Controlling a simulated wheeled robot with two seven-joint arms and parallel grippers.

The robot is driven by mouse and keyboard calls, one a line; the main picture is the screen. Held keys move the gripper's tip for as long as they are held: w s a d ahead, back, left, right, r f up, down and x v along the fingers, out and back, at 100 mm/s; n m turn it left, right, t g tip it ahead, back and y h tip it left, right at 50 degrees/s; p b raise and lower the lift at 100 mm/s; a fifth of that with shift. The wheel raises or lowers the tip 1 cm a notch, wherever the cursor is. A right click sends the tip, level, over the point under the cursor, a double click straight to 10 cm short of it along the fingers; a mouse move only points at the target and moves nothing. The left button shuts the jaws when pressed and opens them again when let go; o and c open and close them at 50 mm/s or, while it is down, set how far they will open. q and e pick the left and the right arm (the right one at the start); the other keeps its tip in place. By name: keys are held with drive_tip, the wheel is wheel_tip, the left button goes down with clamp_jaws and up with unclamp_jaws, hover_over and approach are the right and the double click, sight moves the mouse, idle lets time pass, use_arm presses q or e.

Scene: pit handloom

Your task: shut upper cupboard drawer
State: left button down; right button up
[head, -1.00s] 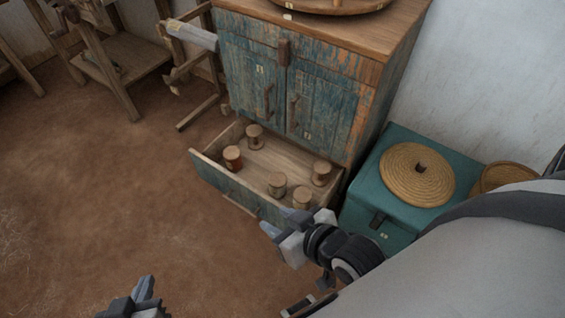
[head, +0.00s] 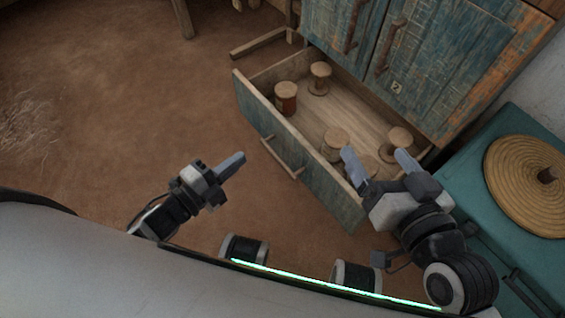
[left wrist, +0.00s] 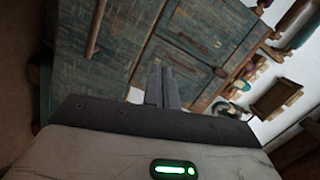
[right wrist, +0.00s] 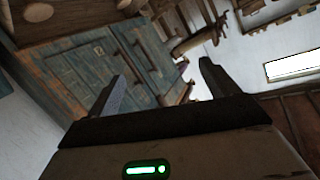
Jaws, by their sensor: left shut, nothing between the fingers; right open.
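The cupboard (head: 450,65) has weathered blue doors. Below the doors, a wooden drawer (head: 318,182) with a worn blue front stands pulled out, holding several thread spools (head: 320,78). I cannot tell from this view whether another drawer lies below it. Its bar handle (head: 282,158) is on the front. My left gripper (head: 232,165) is shut and empty, left of the handle and apart from it. My right gripper (head: 375,163) is open; it overlaps the drawer's right front corner in the head view, and contact is unclear. It hides part of the spools.
A teal chest (head: 460,190) with a round woven lid (head: 527,178) stands close to the right of the drawer and my right arm.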

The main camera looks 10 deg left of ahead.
use_arm(q)
wheel_tip(320, 180, down, 5)
drive_tip(key=m+h+b, duration=0.2)
drive_tip(key=m, duration=0.2)
drive_tip(key=b, duration=0.3)
approach(292, 137)
drive_tip(key=shift+m+g, duration=0.3)
drive_tip(key=shift+g, duration=0.1)
drive_tip(key=x, duration=0.5)
drive_tip(key=shift+w+r, duration=0.15)
drive_tip(key=shift+w, duration=0.3)
drive_tip(key=shift+w+d+b, duration=0.3)
drive_tip(key=shift+w+d, duration=0.1)
drive_tip(key=shift+w, duration=0.05)
use_arm(e)
drive_tip(key=shift+s+a+f+m+t+y, duration=0.1)
drive_tip(key=shift+a+f+m+t+y, duration=0.1)
drive_tip(key=shift+a+m+t+y, duration=0.6)
use_arm(q)
drive_tip(key=shift+w, duration=0.1)
use_arm(e)
drive_tip(key=shift+y, duration=0.3)
